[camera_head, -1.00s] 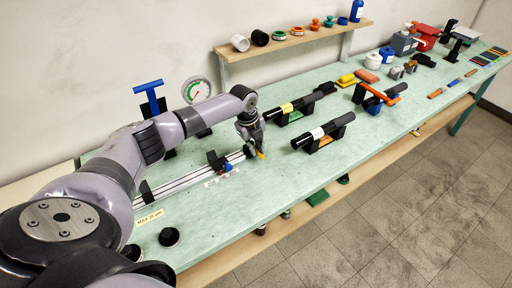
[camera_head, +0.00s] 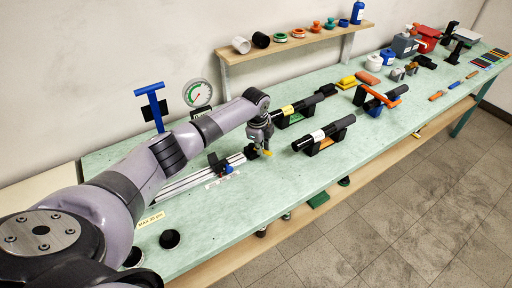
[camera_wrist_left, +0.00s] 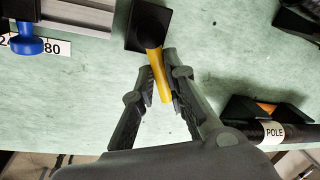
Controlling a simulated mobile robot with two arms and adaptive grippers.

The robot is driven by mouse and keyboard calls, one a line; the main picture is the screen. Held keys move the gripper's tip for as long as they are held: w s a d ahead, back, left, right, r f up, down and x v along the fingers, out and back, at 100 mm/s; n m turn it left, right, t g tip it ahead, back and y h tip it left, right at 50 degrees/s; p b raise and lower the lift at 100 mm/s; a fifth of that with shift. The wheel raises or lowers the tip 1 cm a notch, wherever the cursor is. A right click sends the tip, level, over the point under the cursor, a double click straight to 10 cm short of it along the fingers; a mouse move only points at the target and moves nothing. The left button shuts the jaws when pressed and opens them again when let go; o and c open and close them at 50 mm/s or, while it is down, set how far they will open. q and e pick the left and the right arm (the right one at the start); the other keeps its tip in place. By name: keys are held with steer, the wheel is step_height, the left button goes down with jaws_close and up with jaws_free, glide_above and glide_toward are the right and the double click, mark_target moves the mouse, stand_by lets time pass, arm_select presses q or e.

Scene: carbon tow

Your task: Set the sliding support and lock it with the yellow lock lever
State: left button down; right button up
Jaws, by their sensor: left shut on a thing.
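The yellow lock lever (camera_wrist_left: 156,75) shows in the left wrist view, slanting down from a dark block (camera_wrist_left: 146,27). In the head view the lever's yellow tip (camera_head: 267,153) shows below my left gripper (camera_head: 262,145), at the far end of the rail (camera_head: 190,180). My left gripper (camera_wrist_left: 163,97) is shut on the lever, one finger on each side. A black carriage with a blue knob (camera_head: 228,169) sits on the rail, and the blue knob also shows in the left wrist view (camera_wrist_left: 27,45). Most of the dark block is hidden in the head view. My right gripper is out of view.
Black rods on stands lie to the right of the rail, one (camera_head: 323,134) near the front edge and one (camera_head: 297,108) behind it. A round gauge (camera_head: 197,93) and a blue T-handle (camera_head: 153,98) stand at the back left. The bench front between is clear.

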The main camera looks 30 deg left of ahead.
arm_select(q)
steer(key=n, duration=0.1)
steer(key=w+n, duration=0.1)
steer(key=n, duration=0.1)
steer(key=shift+w+n+y, duration=0.2)
steer(key=shift+n+y, duration=0.1)
steer(key=shift+w+a+n+y+b, duration=0.15)
steer(key=shift+w+n, duration=0.1)
steer(key=shift+n, duration=0.55)
steer(key=shift+w+a+n+y+b, duration=0.15)
steer(key=shift+w+n, duration=0.1)
steer(key=shift+n, duration=0.55)
steer(key=c, duration=1.6)
jaws_free()
steer(key=v, duration=1.2)
steer(key=shift+w, duration=0.2)
